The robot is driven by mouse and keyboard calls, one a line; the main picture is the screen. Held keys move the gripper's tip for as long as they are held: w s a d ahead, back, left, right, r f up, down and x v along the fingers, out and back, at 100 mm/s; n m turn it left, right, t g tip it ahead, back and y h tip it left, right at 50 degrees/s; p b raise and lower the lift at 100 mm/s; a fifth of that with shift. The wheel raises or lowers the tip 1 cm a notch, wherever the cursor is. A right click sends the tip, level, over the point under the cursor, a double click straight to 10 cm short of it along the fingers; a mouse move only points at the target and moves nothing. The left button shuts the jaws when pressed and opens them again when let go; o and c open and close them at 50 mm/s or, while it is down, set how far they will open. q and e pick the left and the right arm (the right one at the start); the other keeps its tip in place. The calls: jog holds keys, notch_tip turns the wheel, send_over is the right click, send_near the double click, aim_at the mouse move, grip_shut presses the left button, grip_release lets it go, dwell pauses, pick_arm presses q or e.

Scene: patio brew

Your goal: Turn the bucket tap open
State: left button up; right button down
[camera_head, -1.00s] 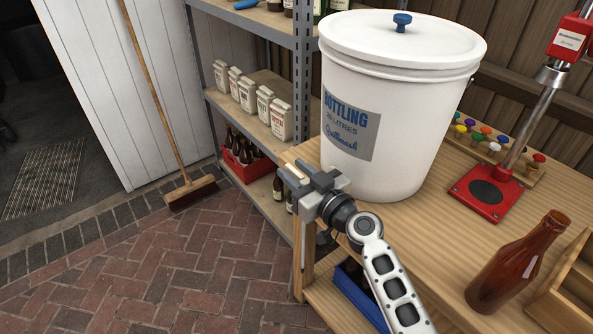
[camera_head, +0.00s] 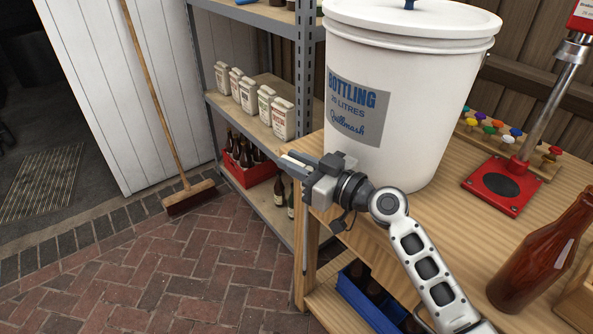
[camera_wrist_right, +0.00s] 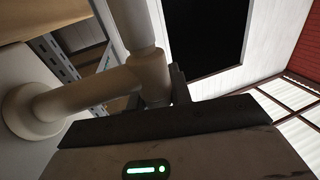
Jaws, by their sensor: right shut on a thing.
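The white bottling bucket (camera_head: 430,120) stands upright on the wooden bench. Its cream tap (camera_wrist_right: 150,75) shows in the right wrist view, with a round flange at the left and a pipe running to an upright body. My right gripper (camera_head: 298,160) is at the bucket's lower left side, past the bench edge. In the wrist view its dark jaws (camera_wrist_right: 176,98) are closed at the tap's upright body; the part between them is mostly hidden. In the head view the gripper and bucket largely hide the tap. My left gripper is out of view.
A brown bottle (camera_head: 535,255) and a red-based capper (camera_head: 502,188) stand on the bench to the right. A blue crate (camera_head: 365,305) sits below. Metal shelving (camera_head: 305,80) with white packets is close behind the gripper. The brick floor at left is open.

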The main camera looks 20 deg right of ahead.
jog(key=c, duration=1.5)
grip_release()
jog(key=shift+r, duration=0.15)
jog(key=shift+r, duration=0.35)
jog(key=r, duration=0.3)
jog(key=shift+s+p, duration=0.2)
jog(key=shift+p, duration=0.2)
jog(key=s+a+r, duration=0.1)
jog(key=s+r, duration=0.2)
jog(key=s, duration=0.1)
jog(key=s+a+r+p, duration=0.1)
jog(key=s+r, duration=0.2)
jog(key=s, duration=0.1)
jog(key=s+a+r+p, duration=0.1)
jog(key=s+a+r, duration=0.1)
jog(key=s, duration=0.3)
jog(key=shift+r, duration=0.55)
jog(key=shift+o, duration=0.3)
